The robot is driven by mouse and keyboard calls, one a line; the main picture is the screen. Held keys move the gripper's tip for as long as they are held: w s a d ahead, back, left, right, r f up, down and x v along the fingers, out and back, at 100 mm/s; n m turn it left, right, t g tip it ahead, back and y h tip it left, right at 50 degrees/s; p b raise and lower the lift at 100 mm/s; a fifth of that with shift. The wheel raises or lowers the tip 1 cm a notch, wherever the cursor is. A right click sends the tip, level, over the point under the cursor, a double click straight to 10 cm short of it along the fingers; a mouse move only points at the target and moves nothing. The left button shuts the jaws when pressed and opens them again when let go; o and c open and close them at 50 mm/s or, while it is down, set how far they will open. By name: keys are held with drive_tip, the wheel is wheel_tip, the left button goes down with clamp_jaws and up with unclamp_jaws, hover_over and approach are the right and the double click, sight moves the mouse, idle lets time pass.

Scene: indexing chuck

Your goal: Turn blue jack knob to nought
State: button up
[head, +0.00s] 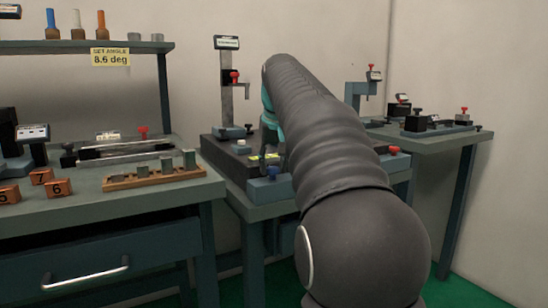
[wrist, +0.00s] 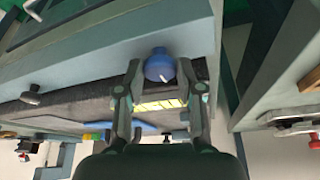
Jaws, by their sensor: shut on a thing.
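The blue jack knob (wrist: 159,64) sits between the two fingertips of my gripper (wrist: 160,70) in the wrist view, at the edge of a dark block. A short white mark shows on the knob. My gripper is shut on the knob. In the head view the blue knob (head: 273,173) is at the near front edge of the middle bench, and my arm hides most of the gripper. A yellow scale or label (wrist: 160,104) lies behind the knob, partly covered by the fingers; its reading is too small to tell.
A yellow sign (head: 110,57) on the left shelf reads "SET ANGLE 8.6 deg". A red knob (head: 393,150) is right of my arm on the middle bench. A height gauge (head: 227,85) stands behind. The left bench (head: 160,203) holds a wooden rack (head: 155,179) and numbered orange blocks (head: 58,187).

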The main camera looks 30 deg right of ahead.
drive_tip(key=shift+m, duration=0.6)
drive_tip(key=o, duration=1.2)
drive_tip(key=shift+c, duration=0.2)
drive_tip(key=v, duration=1.2)
drive_tip(key=shift+a, duration=0.2)
